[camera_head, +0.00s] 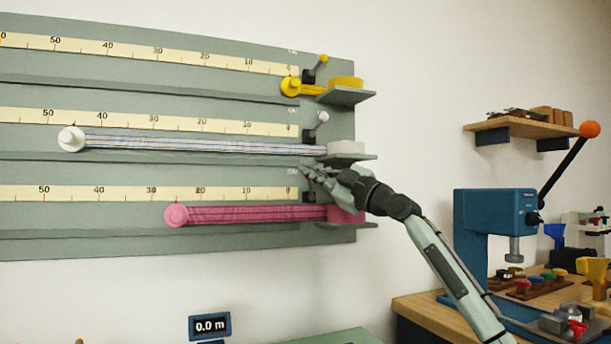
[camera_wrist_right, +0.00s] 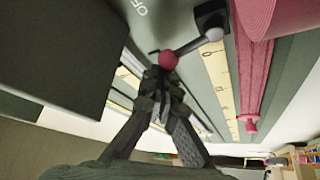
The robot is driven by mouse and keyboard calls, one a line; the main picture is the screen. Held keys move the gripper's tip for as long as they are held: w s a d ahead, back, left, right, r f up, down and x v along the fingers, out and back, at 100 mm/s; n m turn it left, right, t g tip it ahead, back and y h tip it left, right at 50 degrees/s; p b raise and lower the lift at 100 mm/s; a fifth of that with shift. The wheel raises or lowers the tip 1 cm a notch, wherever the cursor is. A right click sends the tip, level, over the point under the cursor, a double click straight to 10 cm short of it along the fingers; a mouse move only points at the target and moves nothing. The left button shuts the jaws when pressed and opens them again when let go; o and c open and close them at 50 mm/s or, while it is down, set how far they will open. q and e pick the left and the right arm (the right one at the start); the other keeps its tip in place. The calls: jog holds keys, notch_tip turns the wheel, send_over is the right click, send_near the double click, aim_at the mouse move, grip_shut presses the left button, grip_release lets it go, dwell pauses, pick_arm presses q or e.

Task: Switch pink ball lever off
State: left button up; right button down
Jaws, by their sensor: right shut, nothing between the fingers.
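The pink ball (camera_wrist_right: 168,60) sits on the end of a short grey lever that comes out of a black switch box (camera_wrist_right: 211,17). In the head view my right gripper (camera_head: 308,174) is in front of the panel above the pink roll (camera_head: 345,214) and hides the pink ball lever. My left gripper is not in view.
The wall panel (camera_head: 170,80) has yellow, white and pink rolls on small shelves. The white roll's shelf (camera_head: 349,158) is just above my right gripper. A yellow ball lever (camera_head: 322,59) and a white ball lever (camera_head: 322,117) stand higher. A blue press (camera_head: 490,225) is at right.

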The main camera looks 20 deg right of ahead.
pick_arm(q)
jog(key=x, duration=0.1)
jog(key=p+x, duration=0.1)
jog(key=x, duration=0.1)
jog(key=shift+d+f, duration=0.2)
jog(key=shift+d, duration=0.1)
pick_arm(e)
jog(key=d+m+t+h, duration=0.1)
jog(key=m, duration=0.1)
jog(key=d+m+t+h, duration=0.1)
jog(key=m, duration=0.2)
jog(key=d+m+t+h, duration=0.1)
jog(key=m, duration=0.1)
jog(key=shift+w+d+f+m+h, duration=0.1)
jog(key=shift+d+m+h, duration=0.15)
jog(key=shift+m+h, duration=0.05)
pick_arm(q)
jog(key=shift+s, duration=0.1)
pick_arm(e)
jog(key=v, duration=1.2)
jog(key=shift+f, duration=0.1)
